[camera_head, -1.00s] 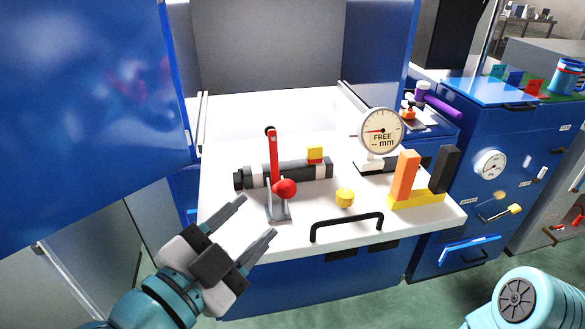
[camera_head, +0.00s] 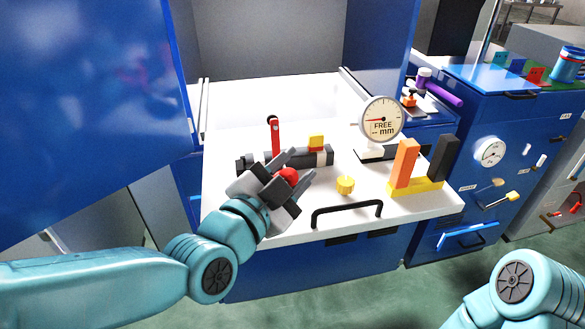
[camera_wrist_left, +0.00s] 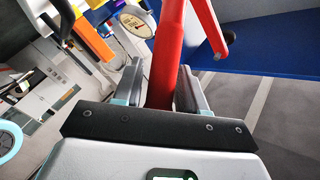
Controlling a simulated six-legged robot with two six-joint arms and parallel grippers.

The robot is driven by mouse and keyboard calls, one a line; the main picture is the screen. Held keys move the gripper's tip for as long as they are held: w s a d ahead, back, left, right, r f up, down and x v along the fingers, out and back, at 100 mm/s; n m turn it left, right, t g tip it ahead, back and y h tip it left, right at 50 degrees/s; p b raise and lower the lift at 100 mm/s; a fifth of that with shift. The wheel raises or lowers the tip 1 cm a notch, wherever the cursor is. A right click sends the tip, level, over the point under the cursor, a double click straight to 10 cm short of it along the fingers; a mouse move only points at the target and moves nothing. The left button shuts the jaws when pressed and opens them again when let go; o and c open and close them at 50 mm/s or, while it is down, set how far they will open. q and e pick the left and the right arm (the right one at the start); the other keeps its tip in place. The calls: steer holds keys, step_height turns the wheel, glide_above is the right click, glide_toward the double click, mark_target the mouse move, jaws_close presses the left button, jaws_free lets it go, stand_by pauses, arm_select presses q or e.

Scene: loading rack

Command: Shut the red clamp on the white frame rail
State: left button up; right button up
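I cannot single out the white frame rail. My right gripper is out of view.
A yellow knob (camera_head: 345,185), black handle (camera_head: 347,207), dial gauge (camera_head: 382,122) and orange block (camera_head: 404,163) are to the right. A blue panel (camera_head: 90,110) stands at the left.

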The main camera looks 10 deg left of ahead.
arm_select(q)
jaws_close()
steer(key=w+n+g, duration=0.1)
steer(key=w+a+r+n+g, duration=0.1)
steer(key=g, duration=0.1)
steer(key=w+r+n+g+y, duration=0.1)
steer(key=w+n+g, duration=0.1)
steer(key=shift+a+r+p, duration=0.1)
steer(key=shift+a+p, duration=0.05)
steer(key=shift+p, duration=0.2)
stand_by(0.4)
steer(key=shift+o, duration=1.9)
jaws_free()
